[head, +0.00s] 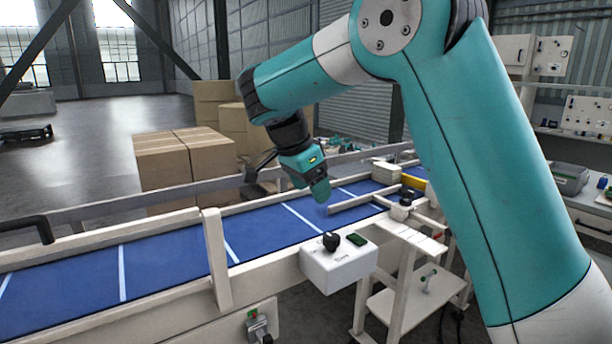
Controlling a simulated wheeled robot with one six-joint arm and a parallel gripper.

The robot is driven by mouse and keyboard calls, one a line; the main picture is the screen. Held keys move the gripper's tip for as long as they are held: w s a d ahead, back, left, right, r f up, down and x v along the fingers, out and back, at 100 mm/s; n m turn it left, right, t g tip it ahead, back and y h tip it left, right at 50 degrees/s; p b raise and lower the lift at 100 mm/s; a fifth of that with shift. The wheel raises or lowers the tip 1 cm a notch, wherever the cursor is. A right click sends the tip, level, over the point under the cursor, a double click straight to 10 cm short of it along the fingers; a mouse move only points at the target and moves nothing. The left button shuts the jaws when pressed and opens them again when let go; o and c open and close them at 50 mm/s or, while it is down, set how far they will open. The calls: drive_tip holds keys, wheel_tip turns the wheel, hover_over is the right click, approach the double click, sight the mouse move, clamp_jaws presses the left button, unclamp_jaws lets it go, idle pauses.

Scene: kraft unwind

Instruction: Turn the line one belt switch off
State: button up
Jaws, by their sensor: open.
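A white switch box (338,268) is mounted at the near edge of the blue conveyor belt (175,258). A black rotary knob (330,241) stands on its top, and a dark green part (356,240) sits beside the knob. The label on the box is too small to read, and the knob's setting cannot be made out. My gripper (320,194) hangs above the belt, beyond and above the box, apart from the knob. It is open, with nothing seen in it; its fingers are small and partly overlap in this view.
Another small control (258,326) with green and red parts is on the conveyor's near side, lower left. A white guide rail (365,200) crosses the belt to the right of my gripper. Cardboard boxes (185,160) stand behind the belt. A white cart (418,300) stands lower right.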

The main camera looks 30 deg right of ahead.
drive_tip(key=v, duration=0.2)
drive_tip(key=shift+a+r, duration=0.2)
drive_tip(key=shift+r, duration=0.15)
drive_tip(key=shift+s, duration=0.1)
drive_tip(key=s+a+f+n+y, duration=0.1)
drive_tip(key=s+a+n+y, duration=0.2)
drive_tip(key=s+a+n, duration=0.2)
drive_tip(key=s+a+f+n+y, duration=0.2)
drive_tip(key=s+a+n, duration=0.4)
drive_tip(key=s+n, duration=0.5)
drive_tip(key=s+a+f+n+y, duration=0.2)
drive_tip(key=s+a+n, duration=0.4)
drive_tip(key=s, duration=0.6)
drive_tip(key=n+y, duration=0.1)
drive_tip(key=n, duration=0.1)
drive_tip(key=shift+n+y, duration=0.3)
drive_tip(key=shift+n, duration=0.1)
drive_tip(key=shift+a, duration=0.1)
